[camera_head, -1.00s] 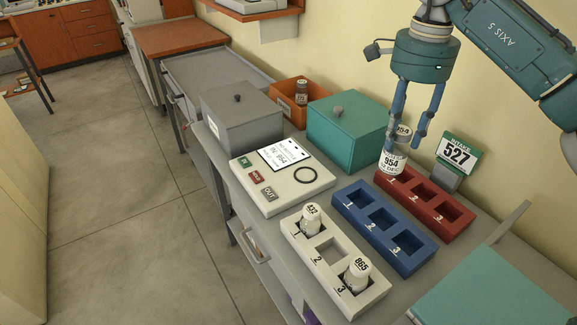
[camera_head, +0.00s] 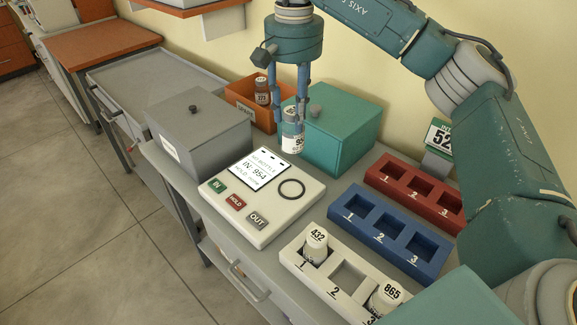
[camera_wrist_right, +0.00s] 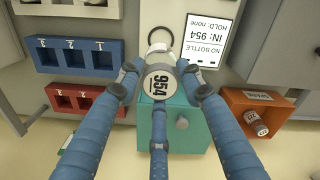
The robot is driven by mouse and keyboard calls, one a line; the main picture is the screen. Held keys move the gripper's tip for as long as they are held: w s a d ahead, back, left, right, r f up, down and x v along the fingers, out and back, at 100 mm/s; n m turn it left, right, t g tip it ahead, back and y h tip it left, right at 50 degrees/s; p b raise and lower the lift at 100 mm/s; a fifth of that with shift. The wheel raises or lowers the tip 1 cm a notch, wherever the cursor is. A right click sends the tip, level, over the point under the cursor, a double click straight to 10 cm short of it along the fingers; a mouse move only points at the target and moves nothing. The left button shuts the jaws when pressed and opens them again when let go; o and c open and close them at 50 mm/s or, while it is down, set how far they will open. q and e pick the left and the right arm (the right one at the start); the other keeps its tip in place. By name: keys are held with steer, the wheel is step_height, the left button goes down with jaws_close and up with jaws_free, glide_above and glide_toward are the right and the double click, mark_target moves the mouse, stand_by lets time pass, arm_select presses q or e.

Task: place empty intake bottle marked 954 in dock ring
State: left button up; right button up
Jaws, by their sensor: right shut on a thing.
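My right gripper (camera_head: 290,112) is shut on the bottle marked 954 (camera_head: 292,142) and holds it upright in the air, in front of the teal box. In the right wrist view the bottle's round cap (camera_wrist_right: 159,82) reads 954 between the fingers. The dock ring (camera_head: 292,189) is a dark circle on the white panel (camera_head: 262,222), empty, below the held bottle in the head view. In the wrist view the ring (camera_wrist_right: 163,38) is partly hidden by the bottle. The panel's screen (camera_head: 259,169) reads "IN: 954". My left gripper is not in view.
A white rack (camera_head: 318,279) holds bottles 432 (camera_head: 315,245) and 865 (camera_head: 386,297). Blue (camera_head: 388,233) and red (camera_head: 415,190) racks look empty. A grey box (camera_head: 200,135), a teal box (camera_head: 345,130) and an orange bin (camera_head: 243,106) with a brown bottle (camera_head: 262,91) stand behind.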

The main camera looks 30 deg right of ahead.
mark_target(293, 146)
step_height(293, 146, down, 8)
steer(key=shift+w+f+p, duration=0.1)
steer(key=shift+p, duration=0.55)
steer(key=shift+f, duration=0.7)
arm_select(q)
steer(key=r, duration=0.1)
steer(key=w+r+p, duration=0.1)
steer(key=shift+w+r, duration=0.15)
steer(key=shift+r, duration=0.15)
arm_select(e)
step_height(293, 146, down, 4)
steer(key=shift+f, duration=0.1)
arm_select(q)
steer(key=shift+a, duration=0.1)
arm_select(e)
steer(key=shift+f, duration=0.1)
steer(key=o, duration=1)
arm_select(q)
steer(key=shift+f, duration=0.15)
